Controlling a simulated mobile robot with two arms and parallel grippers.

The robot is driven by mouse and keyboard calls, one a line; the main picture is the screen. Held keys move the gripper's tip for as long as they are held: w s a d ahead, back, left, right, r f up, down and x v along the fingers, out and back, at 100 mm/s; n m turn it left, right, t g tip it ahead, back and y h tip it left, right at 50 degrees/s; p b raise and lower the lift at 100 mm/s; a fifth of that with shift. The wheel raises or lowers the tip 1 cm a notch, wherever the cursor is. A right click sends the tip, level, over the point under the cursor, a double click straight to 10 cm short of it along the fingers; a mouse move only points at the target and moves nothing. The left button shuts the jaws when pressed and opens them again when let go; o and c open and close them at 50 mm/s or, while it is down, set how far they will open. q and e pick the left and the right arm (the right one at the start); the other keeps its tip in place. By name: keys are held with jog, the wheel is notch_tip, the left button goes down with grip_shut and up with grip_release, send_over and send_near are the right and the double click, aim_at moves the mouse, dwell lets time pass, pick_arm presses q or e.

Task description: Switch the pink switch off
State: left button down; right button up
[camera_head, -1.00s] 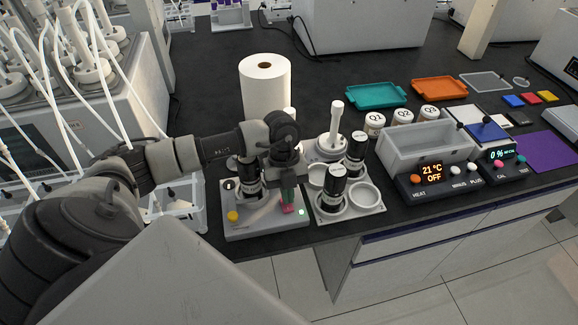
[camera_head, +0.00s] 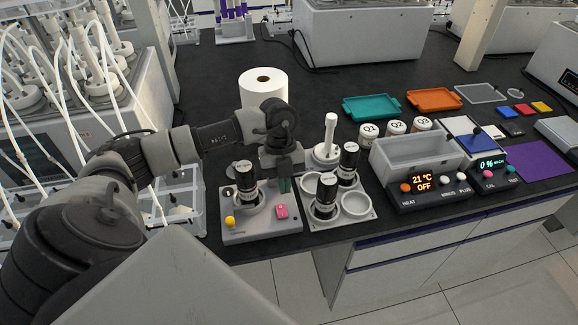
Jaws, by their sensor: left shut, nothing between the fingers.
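The pink switch (camera_head: 282,211) sits on the front right part of a grey switch box (camera_head: 250,232) at the counter's front edge. No lit green lamp shows beside it. My left gripper (camera_head: 285,186) points down just behind and above the switch. My right gripper is not in view.
A yellow knob (camera_head: 230,222) and a black-capped bottle (camera_head: 244,182) are on the same box. A grey holder (camera_head: 340,212) with black bottles stands close to the right. A paper roll (camera_head: 264,85) stands behind my gripper.

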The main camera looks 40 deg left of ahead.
pick_arm(q)
jog(key=w+a+r+b, duration=0.1)
jog(key=w+a+r, duration=0.1)
jog(key=r, duration=0.4)
jog(key=shift+w+a+r, duration=0.15)
jog(key=shift+w+a, duration=0.2)
jog(key=shift+a, duration=0.45)
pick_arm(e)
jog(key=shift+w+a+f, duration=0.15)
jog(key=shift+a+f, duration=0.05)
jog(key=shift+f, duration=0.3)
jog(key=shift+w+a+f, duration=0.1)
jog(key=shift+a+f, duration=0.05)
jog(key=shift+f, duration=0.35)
pick_arm(q)
jog(key=shift+d, duration=0.1)
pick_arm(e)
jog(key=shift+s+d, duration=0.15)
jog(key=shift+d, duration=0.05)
